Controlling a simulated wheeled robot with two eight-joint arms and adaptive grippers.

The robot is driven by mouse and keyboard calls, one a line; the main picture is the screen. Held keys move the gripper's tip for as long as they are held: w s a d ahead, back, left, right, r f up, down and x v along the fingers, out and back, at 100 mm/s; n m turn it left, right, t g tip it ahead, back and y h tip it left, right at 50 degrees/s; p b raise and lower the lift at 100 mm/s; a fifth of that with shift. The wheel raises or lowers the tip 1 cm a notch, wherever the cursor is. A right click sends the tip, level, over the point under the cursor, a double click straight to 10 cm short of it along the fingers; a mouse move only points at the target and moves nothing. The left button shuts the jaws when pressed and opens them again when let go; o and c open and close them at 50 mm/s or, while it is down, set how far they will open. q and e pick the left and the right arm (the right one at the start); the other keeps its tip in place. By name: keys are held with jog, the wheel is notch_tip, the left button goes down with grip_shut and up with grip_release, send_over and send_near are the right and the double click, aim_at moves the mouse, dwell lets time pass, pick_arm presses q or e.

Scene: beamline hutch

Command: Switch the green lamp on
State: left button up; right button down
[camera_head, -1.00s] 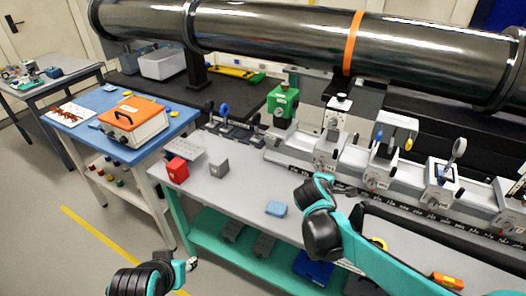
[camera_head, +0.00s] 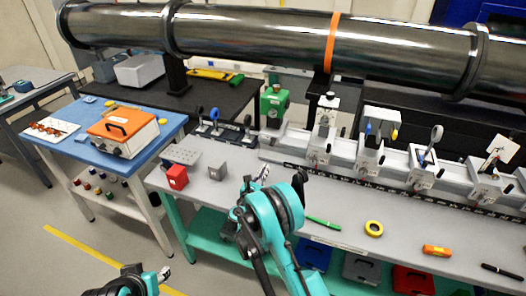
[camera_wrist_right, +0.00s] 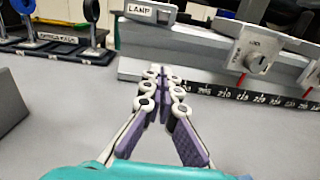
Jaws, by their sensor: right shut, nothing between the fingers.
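The green lamp (camera_head: 274,104) is a green box with a white label, standing at the left end of the grey rail in the head view. In the right wrist view only a grey base with a "LAMP" label (camera_wrist_right: 150,13) shows at the top edge. I cannot make out a switch or whether the lamp is lit. My right gripper (camera_head: 263,172) is over the bench in front of the lamp, apart from it. In the wrist view its fingers (camera_wrist_right: 161,76) are shut and empty, pointing towards the labelled base. My left gripper (camera_head: 164,274) is low at the bottom left, over the floor.
A grey block (camera_head: 217,169) and a red block (camera_head: 176,177) stand left of my right gripper. Optics on carriers (camera_head: 318,148) line the rail to the right. A large dark pipe (camera_head: 260,32) runs behind.

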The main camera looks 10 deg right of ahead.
aim_at(273, 142)
jog(key=shift+a+f+n, duration=0.25)
jog(key=shift+a+n, duration=0.05)
jog(key=shift+w, duration=0.1)
jog(key=b+x, duration=0.2)
jog(key=x, duration=0.8)
jog(key=shift+w+d, duration=0.1)
jog(key=shift+d, duration=0.15)
jog(key=r, duration=0.1)
jog(key=s+r, duration=0.1)
jog(key=a+r+b, duration=0.1)
jog(key=r, duration=0.1)
jog(key=shift+s, duration=0.25)
